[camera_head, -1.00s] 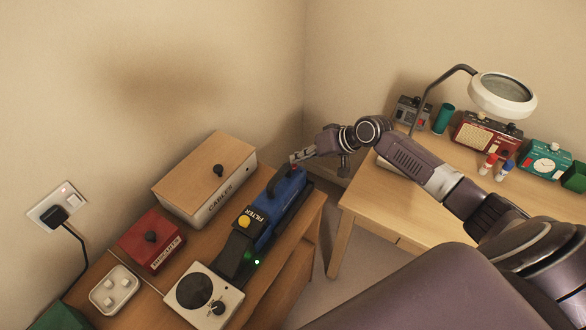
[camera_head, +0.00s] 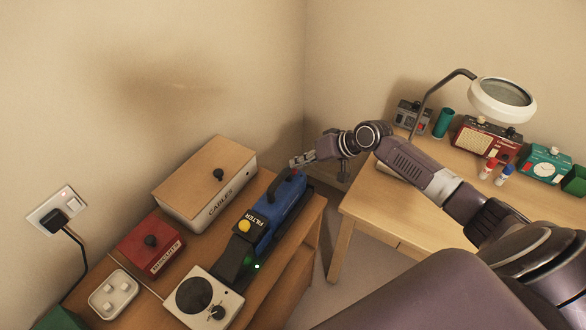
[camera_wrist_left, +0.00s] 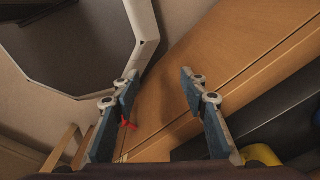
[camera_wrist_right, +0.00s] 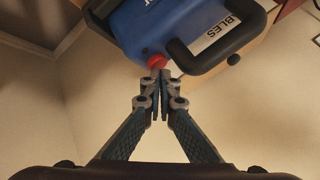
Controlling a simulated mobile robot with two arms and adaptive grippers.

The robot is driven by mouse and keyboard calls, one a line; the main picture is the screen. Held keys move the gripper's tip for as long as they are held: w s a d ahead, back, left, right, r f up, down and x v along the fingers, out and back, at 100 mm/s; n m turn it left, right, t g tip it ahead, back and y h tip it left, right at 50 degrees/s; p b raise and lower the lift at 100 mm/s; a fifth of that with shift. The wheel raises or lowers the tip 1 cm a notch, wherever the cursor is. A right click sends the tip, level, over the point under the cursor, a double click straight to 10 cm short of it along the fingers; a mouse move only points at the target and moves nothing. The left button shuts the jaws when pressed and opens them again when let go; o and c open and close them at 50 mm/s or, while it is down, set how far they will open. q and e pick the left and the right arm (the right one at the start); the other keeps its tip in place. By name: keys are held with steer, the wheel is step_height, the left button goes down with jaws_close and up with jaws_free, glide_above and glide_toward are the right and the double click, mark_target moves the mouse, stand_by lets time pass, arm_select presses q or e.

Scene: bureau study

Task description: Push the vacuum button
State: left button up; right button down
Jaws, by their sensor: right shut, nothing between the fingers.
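The blue and black handheld vacuum (camera_head: 272,220) lies on the wooden cabinet, with a FILTER label, a yellow knob (camera_head: 244,226) and a lit green light (camera_head: 257,266). A red button (camera_wrist_right: 156,61) sits on its far end. My right gripper (camera_head: 295,164) is shut and empty at that end. In the right wrist view its fingertips (camera_wrist_right: 160,75) are at the red button, overlapping its edge; I cannot tell whether it is pressed. My left gripper (camera_wrist_left: 160,75) is open and empty above wooden furniture, outside the head view.
Beside the vacuum are a CABLES box (camera_head: 205,182), a red BISCUITS box (camera_head: 152,246) and a white device with a dial (camera_head: 204,298). A wall socket (camera_head: 56,210) holds a black plug. The desk at right carries a magnifier lamp (camera_head: 502,98) and several small items.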

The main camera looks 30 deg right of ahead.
mark_target(298, 171)
steer(key=shift+f, duration=0.5)
stand_by(0.4)
steer(key=shift+r+p, duration=0.4)
step_height(298, 171, up, 6)
steer(key=p, duration=0.5)
steer(key=shift+r, duration=0.1)
